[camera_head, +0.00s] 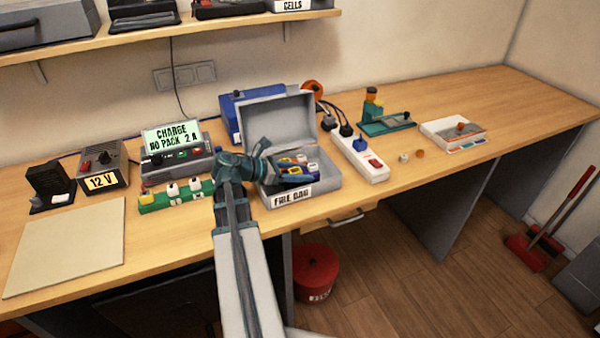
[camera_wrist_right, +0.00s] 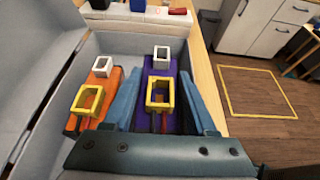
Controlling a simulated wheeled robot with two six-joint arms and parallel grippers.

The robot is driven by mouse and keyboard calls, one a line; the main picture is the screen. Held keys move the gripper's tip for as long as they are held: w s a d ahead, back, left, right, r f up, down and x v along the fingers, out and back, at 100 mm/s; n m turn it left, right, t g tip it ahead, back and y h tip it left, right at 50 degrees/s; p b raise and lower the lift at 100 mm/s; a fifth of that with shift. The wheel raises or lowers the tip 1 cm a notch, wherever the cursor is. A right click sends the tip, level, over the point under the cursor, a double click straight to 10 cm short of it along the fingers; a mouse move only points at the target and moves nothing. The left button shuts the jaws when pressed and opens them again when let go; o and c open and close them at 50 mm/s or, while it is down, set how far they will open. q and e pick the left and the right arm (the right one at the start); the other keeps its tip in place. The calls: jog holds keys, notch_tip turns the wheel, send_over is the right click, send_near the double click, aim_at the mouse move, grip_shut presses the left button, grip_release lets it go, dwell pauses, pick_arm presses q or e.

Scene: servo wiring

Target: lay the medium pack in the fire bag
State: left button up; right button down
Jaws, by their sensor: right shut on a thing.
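The fire bag (camera_head: 321,193) is an open grey box with its lid up at the back and a FIRE BAG label in front. My right gripper (camera_head: 290,179) reaches into it. In the right wrist view, my right gripper (camera_wrist_right: 160,88) is shut on a purple pack (camera_wrist_right: 150,72) with a white and a yellow loop on top. The purple pack is inside the bag's walls; whether it touches the floor is hidden. An orange pack (camera_wrist_right: 104,80) with similar loops lies beside it, to the left. No size marking shows on either pack. My left gripper is not in view.
Left of the bag stand a charger (camera_head: 177,157), a green strip (camera_head: 176,195) and a 12 V supply (camera_head: 101,168). A white power strip (camera_head: 360,161) is close on the right. A blue case (camera_head: 240,110) stands behind. A beige mat (camera_head: 66,247) is bare.

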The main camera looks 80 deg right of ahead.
jog(key=shift+f, duration=0.2)
jog(key=shift+c, duration=1)
grip_release()
jog(key=shift+r, duration=0.25)
jog(key=shift+w+a+r+p, duration=0.25)
jog(key=shift+w+r+p, duration=0.1)
jog(key=shift+r+p, duration=0.5)
jog(key=p+v, duration=0.4)
jog(key=v, duration=0.6)
jog(key=shift+w+a, duration=0.3)
jog(key=shift+w, duration=0.1)
jog(key=shift+f, duration=0.15)
